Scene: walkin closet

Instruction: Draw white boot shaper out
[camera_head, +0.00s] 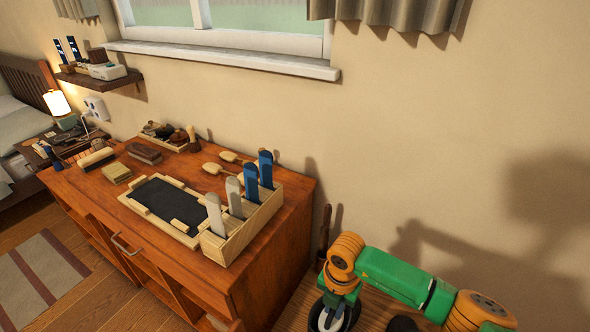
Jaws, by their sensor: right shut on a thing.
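My right arm comes in from the right, and my right gripper (329,312) points down at the bottom edge, mostly hidden by its own wrist. It is shut on a pale piece that looks like the white boot shaper (327,321), within a dark round rim that looks like a black boot's opening (350,318). How far the shaper sits inside cannot be told. Two other white shapers (214,214) stand upright in a wooden slotted box (255,220) on the dresser, beside two blue shapers (265,169). My left gripper is not in view.
The wooden dresser (85,190) holds a dark-padded tray (163,200), brushes (213,168) and small blocks. A slatted bench (295,304) lies under my right arm. A dark object (403,323) shows at the bottom edge. The wall at right is bare.

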